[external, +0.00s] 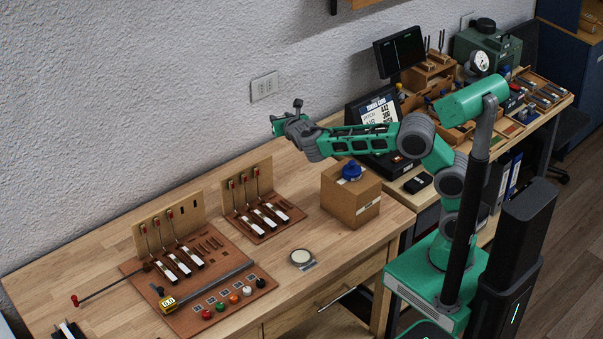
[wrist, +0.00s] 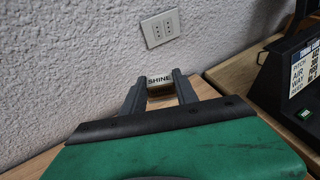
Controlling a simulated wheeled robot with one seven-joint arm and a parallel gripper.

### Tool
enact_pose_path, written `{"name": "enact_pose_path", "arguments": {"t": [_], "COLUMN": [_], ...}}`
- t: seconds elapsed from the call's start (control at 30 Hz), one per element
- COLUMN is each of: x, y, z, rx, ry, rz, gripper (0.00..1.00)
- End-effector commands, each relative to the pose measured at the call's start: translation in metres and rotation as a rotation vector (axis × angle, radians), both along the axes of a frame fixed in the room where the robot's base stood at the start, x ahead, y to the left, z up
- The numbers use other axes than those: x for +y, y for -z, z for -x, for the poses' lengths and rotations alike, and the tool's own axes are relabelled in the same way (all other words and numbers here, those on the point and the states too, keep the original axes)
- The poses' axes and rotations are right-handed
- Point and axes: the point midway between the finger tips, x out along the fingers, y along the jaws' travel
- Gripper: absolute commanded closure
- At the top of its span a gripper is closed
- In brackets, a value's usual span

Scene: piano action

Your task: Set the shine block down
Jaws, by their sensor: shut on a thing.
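The shine block (wrist: 159,80) is a small pale block with the dark word SHINE on it. In the wrist view it sits between the two grey fingertips of my gripper (wrist: 159,77), which is shut on it. In the external view my gripper (external: 277,123) is raised above the back of the workbench (external: 120,235), near the wall and left of the cardboard box. The block cannot be made out there.
A cardboard box (external: 350,200) with a blue-topped item stands at the bench's right. Two key-action stands (external: 168,222) (external: 247,192) stand left of it. A round pale disc (external: 301,257) lies near the front edge. A wall socket (wrist: 157,29) is close ahead.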

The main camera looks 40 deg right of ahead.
Motion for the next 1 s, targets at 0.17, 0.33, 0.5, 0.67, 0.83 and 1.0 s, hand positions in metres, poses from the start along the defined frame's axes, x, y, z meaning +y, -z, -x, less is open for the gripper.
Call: {"name": "enact_pose_path", "arguments": {"t": [0.17,0.33,0.5,0.67,0.83,1.0], "x": [-0.01,-0.01,-0.01,-0.01,-0.01,-0.01], "y": [0.024,0.048,0.076,0.125,0.173,0.196], "z": [-0.01,-0.01,-0.009,-0.009,-0.009,-0.01], "rx": [0.003,0.0,0.003,0.005,0.002,-0.001], "ry": [0.017,0.016,0.015,0.015,0.014,0.016], "rz": [0.003,0.002,0.004,0.004,0.004,0.001], "gripper": [1.0,1.0,1.0,1.0,1.0,1.0]}}
